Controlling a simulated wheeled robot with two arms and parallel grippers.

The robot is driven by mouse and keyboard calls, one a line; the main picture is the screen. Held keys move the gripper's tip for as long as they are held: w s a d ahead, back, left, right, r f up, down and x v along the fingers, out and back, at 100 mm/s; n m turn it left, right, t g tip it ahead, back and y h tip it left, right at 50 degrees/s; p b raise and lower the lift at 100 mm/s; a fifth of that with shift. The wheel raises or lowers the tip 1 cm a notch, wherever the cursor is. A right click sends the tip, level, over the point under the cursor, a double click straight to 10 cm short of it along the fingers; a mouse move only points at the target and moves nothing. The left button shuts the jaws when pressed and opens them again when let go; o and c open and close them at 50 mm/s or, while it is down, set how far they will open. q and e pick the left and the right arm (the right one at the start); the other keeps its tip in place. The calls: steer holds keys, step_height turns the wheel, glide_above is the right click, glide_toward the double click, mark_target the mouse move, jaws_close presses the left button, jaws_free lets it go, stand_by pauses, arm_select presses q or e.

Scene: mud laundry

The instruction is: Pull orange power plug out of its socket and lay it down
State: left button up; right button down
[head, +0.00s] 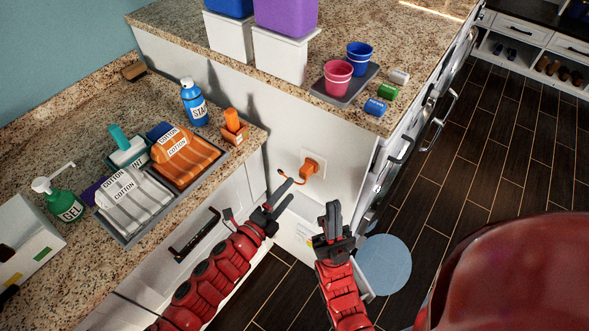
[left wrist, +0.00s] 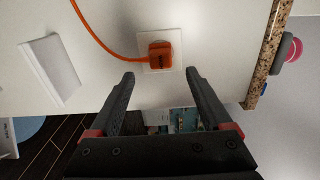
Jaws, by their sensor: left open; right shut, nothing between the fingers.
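The orange power plug (head: 310,167) sits in a white wall socket on the white side panel below the raised granite counter. An orange cord runs from it. In the left wrist view the plug (left wrist: 160,55) is in its white socket plate (left wrist: 174,40), just beyond and between my open left fingertips, not touched by them. My left gripper (head: 279,192) is open and empty, close in front of the plug in the head view. My right gripper (head: 333,212) is shut and empty, pointing up, to the right of and below the plug.
A round blue mat (head: 384,264) lies on the dark floor at right.

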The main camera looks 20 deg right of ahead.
mark_target(303, 177)
arm_select(q)
steer(key=shift+d, duration=0.1)
steer(key=b+x, duration=0.1)
steer(key=x, duration=0.6)
steer(key=shift+x, duration=0.95)
steer(key=shift+b, duration=0.45)
stand_by(0.4)
jaws_close()
stand_by(0.4)
